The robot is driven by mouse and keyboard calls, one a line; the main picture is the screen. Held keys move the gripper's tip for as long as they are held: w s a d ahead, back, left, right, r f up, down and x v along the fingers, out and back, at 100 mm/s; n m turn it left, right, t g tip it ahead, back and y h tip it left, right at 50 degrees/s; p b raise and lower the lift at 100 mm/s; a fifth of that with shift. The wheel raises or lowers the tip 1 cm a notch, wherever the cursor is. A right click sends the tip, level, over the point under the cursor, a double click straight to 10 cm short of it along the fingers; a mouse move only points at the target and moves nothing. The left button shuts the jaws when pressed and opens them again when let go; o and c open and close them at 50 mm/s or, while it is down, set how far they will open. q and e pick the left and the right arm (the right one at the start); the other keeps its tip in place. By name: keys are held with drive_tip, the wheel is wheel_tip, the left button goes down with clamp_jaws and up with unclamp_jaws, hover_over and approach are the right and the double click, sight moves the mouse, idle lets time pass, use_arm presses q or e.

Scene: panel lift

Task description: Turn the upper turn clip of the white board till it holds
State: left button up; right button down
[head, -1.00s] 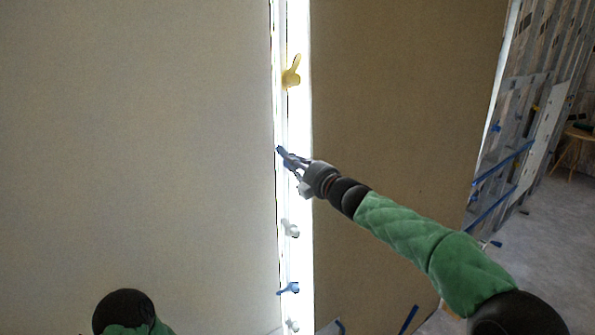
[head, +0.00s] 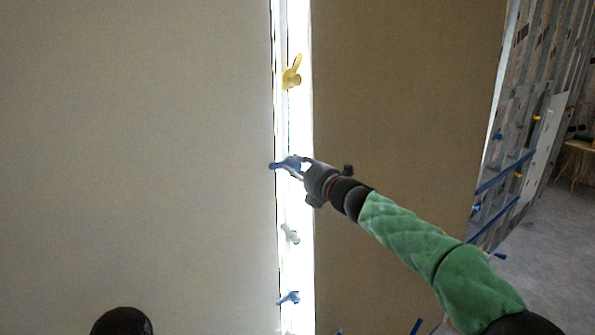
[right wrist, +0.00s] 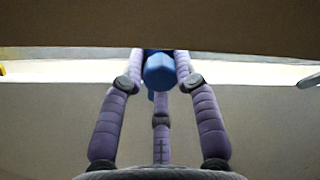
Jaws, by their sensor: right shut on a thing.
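The white board (head: 140,150) fills the left of the head view, its right edge beside a bright upright strip. The upper blue turn clip (head: 276,166) sits on this strip, its lever pointing left, roughly level, with its tip at the board's edge. My right gripper (head: 294,164) is shut on this clip. In the right wrist view the clip's blue knob (right wrist: 160,72) lies between the fingertips of my right gripper (right wrist: 160,82). A lower blue clip (head: 289,298) points left near the bottom of the strip. My left gripper is out of view.
A yellow clip (head: 291,74) sits higher on the strip, pointing up, and a pale clip (head: 290,233) sits lower. A brown board (head: 410,110) stands right of the strip, behind my right arm. Open floor (head: 555,240) shows at far right.

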drive_tip(key=shift+a+f+n, duration=0.3)
drive_tip(key=shift+f+n, duration=0.1)
drive_tip(key=shift+f, duration=0.25)
drive_tip(key=c, duration=1.2)
unclamp_jaws()
drive_tip(key=shift+o, duration=1.2)
drive_tip(key=shift+s, duration=0.15)
drive_tip(key=shift+r, duration=0.25)
drive_tip(key=shift+d+r, duration=0.1)
drive_tip(key=shift+d, duration=0.05)
drive_tip(key=shift+s+d+r, duration=0.1)
drive_tip(key=shift+s+d, duration=0.05)
drive_tip(key=shift+d, duration=0.05)
drive_tip(key=v, duration=1.1)
drive_tip(key=shift+s, duration=0.15)
